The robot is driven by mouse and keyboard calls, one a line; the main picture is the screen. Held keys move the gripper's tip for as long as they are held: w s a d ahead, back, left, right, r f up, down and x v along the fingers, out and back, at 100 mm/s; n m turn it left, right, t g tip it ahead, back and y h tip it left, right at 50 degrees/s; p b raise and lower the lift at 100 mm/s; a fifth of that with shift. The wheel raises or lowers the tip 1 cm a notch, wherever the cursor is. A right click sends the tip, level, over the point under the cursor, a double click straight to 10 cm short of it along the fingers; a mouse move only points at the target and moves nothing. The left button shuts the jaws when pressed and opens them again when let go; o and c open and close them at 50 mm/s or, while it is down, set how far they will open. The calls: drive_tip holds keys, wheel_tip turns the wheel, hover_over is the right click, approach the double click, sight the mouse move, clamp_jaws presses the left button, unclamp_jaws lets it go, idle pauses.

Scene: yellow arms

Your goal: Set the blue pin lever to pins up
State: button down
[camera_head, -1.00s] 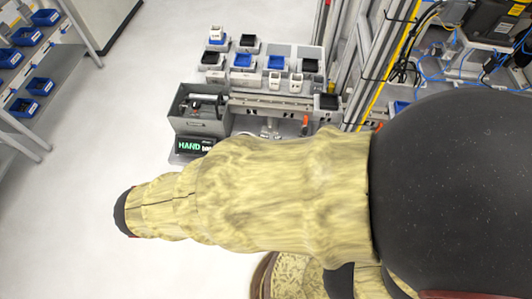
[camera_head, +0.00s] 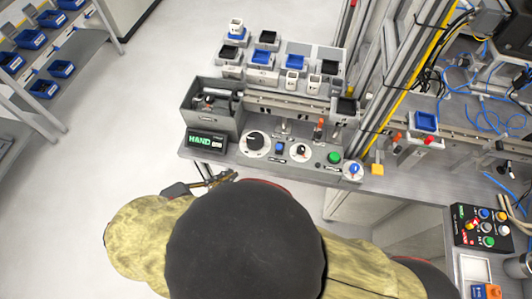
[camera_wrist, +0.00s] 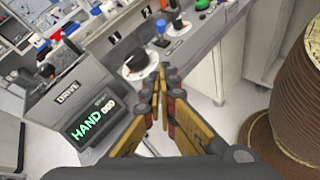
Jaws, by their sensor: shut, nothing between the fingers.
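A control panel (camera_head: 310,166) runs along the front edge of the bench. It bears a small blue part (camera_head: 279,148) between two black knobs, and a blue-handled knob (camera_head: 354,169) on a white dial at its right end. I cannot tell which of these is the pin lever, nor its setting. In the wrist view a blue part (camera_wrist: 161,26) shows beyond the fingertips. My gripper (camera_wrist: 167,76) is shut and empty, apart from the panel. In the head view my gripper (camera_head: 228,177) is partly hidden by my arm, in front of the bench's left end.
A HAND display (camera_head: 206,141) and a grey box (camera_head: 212,110) stand at the panel's left. Open floor (camera_head: 110,140) lies left of the bench.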

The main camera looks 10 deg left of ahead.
sight(279, 147)
drive_tip(key=b+x, duration=0.1)
drive_tip(key=x, duration=0.3)
drive_tip(key=r+b+x, duration=0.1)
drive_tip(key=b+x, duration=0.1)
drive_tip(key=x, duration=0.2)
drive_tip(key=d+b+x, duration=0.1)
drive_tip(key=x, duration=0.3)
drive_tip(key=shift+d+r, duration=0.15)
drive_tip(key=shift+r, duration=0.1)
drive_tip(key=shift+w+d+r, duration=0.2)
drive_tip(key=shift+w+d, duration=0.1)
drive_tip(key=shift+d, duration=0.1)
drive_tip(key=shift+w+r+g+p, duration=0.15)
drive_tip(key=shift+r+g+p, duration=0.15)
drive_tip(key=shift+p, duration=0.25)
